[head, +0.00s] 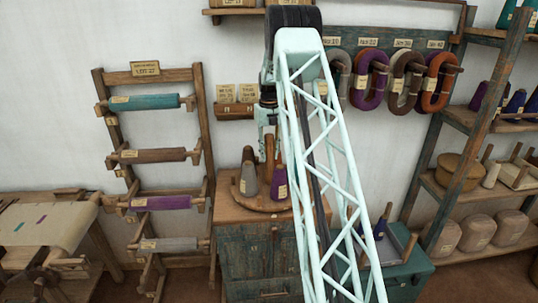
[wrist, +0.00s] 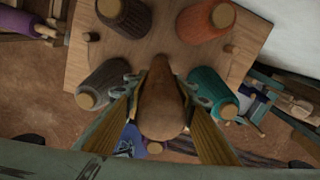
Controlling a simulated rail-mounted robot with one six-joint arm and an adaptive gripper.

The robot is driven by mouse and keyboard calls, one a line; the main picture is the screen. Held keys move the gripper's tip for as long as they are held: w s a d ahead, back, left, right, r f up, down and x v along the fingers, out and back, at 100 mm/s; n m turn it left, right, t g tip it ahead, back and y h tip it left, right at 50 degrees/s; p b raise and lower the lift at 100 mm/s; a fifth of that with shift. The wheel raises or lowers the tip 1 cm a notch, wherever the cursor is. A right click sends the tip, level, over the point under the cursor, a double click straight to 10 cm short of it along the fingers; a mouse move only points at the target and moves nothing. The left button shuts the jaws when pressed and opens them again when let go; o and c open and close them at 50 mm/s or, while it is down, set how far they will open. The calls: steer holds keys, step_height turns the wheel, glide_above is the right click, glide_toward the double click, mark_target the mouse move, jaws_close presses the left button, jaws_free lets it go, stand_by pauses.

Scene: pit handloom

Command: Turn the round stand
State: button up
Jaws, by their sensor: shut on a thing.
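The round stand (head: 262,203) is a low wooden disc on top of the cabinet, with yarn cones around an upright wooden handle (head: 270,148). In the head view a grey cone (head: 249,180) and a purple cone (head: 279,183) stand at its front. My gripper (head: 266,150) is at the handle's upper part. In the wrist view my gripper (wrist: 162,100) is shut on the brown rounded handle (wrist: 165,112). Around it show a grey-brown cone (wrist: 126,14), a reddish-brown cone (wrist: 205,20), a teal cone (wrist: 210,90) and a dark grey cone (wrist: 104,84). My fingers hide part of the stand.
The cabinet (head: 262,250) stands against the wall. A rack of wound rollers (head: 155,155) is at left, with a loom (head: 45,225) beside it. A green chest (head: 405,275) stands at lower right.

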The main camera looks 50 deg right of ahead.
mark_target(269, 135)
steer(key=o, duration=1.2)
steer(key=shift+c, duration=0.2)
steer(key=shift+r, duration=0.15)
steer(key=shift+r, duration=5.9)
steer(key=shift+c, duration=0.5)
